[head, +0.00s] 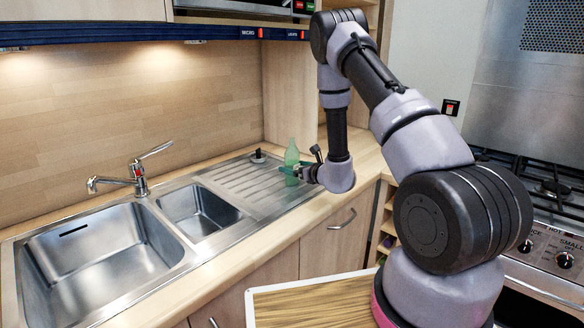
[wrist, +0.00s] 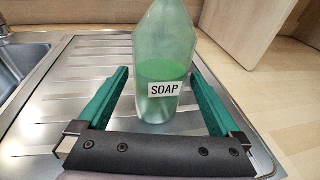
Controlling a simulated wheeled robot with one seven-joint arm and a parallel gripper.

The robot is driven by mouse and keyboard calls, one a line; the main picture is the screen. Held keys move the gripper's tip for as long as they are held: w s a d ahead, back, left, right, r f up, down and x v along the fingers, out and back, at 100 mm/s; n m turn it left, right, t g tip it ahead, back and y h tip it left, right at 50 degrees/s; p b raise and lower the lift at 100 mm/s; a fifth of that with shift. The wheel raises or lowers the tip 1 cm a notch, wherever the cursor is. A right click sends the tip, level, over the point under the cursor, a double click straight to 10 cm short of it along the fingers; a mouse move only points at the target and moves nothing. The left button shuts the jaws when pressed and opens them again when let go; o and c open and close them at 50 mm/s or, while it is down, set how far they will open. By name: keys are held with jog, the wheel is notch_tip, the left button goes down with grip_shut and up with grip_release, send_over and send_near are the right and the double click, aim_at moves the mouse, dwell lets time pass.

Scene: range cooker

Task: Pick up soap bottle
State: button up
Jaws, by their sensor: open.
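The soap bottle (wrist: 165,75) is pale translucent green with a white SOAP label. It stands upright on the ribbed steel drainboard, and its top is cut off in the wrist view. In the head view the soap bottle (head: 292,158) shows at the right end of the sink unit, its lower part partly covered by the gripper. My gripper (wrist: 158,82) is open, with a green finger on each side of the bottle. Gaps show between the fingers and the bottle in the wrist view. In the head view my gripper (head: 292,170) is small beside the bottle.
The steel drainboard (head: 240,180) lies right of a small basin (head: 200,212) and a large basin (head: 100,255) with a faucet (head: 138,178). A dark plug (head: 258,156) sits behind the bottle. A wooden panel (wrist: 245,25) rises behind it. The stove (head: 545,185) is at right.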

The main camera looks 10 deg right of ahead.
aim_at(293, 140)
jog(key=shift+x, duration=0.85)
jog(key=c, duration=1.4)
jog(key=shift+c, duration=0.2)
jog(key=shift+w+r, duration=0.1)
notch_tip(293, 140, up, 10)
jog(key=shift+f, duration=0.15)
